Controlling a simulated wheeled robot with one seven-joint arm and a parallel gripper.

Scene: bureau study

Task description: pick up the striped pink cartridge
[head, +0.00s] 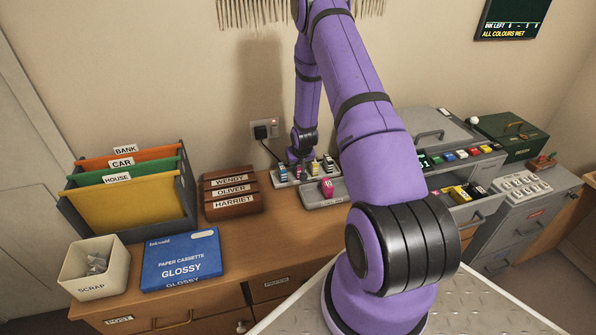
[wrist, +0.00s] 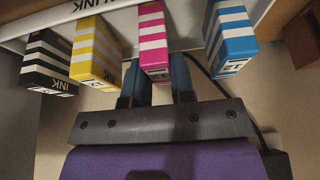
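The striped pink cartridge (wrist: 153,38) stands in a row on a pale holder, between a striped yellow cartridge (wrist: 97,50) and a striped blue cartridge (wrist: 230,38) in the wrist view. A striped black cartridge (wrist: 47,60) is at the row's end. My gripper (wrist: 157,78) is open, with one finger on each side of the pink cartridge's near end. A gap seems to show beside the cartridge, and I see no clear grip. In the head view my gripper (head: 299,156) is down at the row and mostly hides the pink cartridge.
A printer (head: 440,135) with coloured cartridges is at right. Wooden name boxes (head: 233,192), a folder rack (head: 190,185) and a blue paper box (head: 182,258) are at left.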

